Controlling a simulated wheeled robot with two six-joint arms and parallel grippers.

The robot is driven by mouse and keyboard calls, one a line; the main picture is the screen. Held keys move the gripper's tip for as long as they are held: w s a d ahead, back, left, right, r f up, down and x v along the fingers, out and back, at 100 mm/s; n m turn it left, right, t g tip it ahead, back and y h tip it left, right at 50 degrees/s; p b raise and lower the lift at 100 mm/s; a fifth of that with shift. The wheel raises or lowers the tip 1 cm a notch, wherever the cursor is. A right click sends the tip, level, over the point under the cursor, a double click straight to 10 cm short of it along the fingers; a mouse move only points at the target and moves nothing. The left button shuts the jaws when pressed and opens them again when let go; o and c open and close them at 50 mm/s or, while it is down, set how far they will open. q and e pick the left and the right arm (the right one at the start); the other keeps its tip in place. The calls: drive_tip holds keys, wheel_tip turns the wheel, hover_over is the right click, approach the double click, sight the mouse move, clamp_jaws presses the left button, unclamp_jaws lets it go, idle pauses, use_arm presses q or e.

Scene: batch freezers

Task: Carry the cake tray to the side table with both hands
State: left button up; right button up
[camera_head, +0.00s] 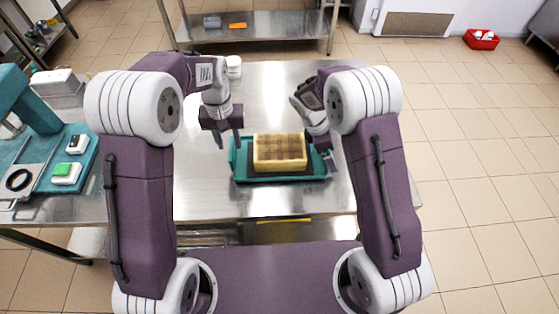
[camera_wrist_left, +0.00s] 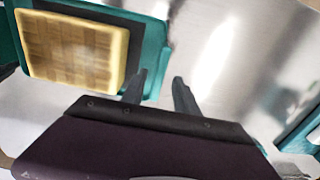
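The cake tray (camera_head: 240,177) is teal with a dark inner surface and lies on the steel table. A golden, square-patterned cake (camera_head: 280,152) sits on it; the cake also shows in the left wrist view (camera_wrist_left: 75,48). My left gripper (camera_head: 228,143) is at the tray's left end, fingers pointing down.
Teal equipment (camera_head: 70,150) stands on the left. A steel shelf table (camera_head: 265,30) stands behind. Open tiled floor lies to the right, with a red basket (camera_head: 481,40).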

use_arm(q)
wheel_tip(320, 180, up, 5)
drive_tip(key=shift+r, duration=0.2)
use_arm(e)
drive_tip(key=v, duration=1.2)
drive_tip(key=shift+d+r, duration=0.1)
drive_tip(key=shift+d, duration=0.05)
